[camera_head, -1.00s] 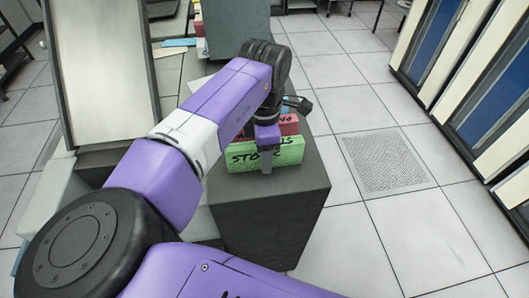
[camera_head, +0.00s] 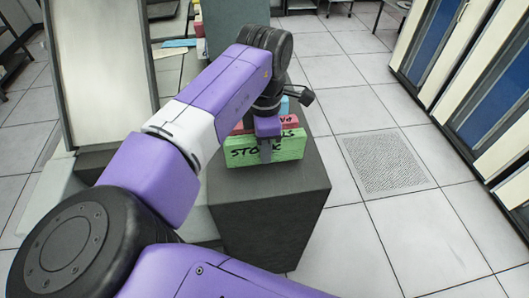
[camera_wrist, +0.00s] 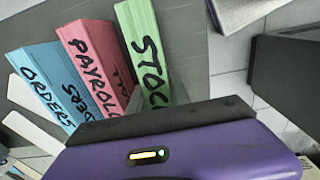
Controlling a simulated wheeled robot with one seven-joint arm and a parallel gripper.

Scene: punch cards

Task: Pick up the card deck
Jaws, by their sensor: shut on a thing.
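A green card deck (camera_head: 284,148) with black lettering starting "STO" is at the top of a dark grey block. My gripper (camera_head: 266,150) reaches down over it, one finger in front of its near face. The far finger is hidden. My gripper is shut on the green deck. The wrist view shows the green deck (camera_wrist: 148,45) at an angle, its lower end hidden by my purple gripper body. A red deck (camera_wrist: 92,65) marked "PAYROLL" and a blue deck (camera_wrist: 45,75) marked "ORDERS" stand beside it.
The dark grey block (camera_head: 268,222) has bare top at its right. Tiled floor (camera_head: 350,95) with a vent panel (camera_head: 388,163) lies to the right, before cabinets (camera_head: 490,90). A tall pale panel (camera_head: 100,70) stands at the left.

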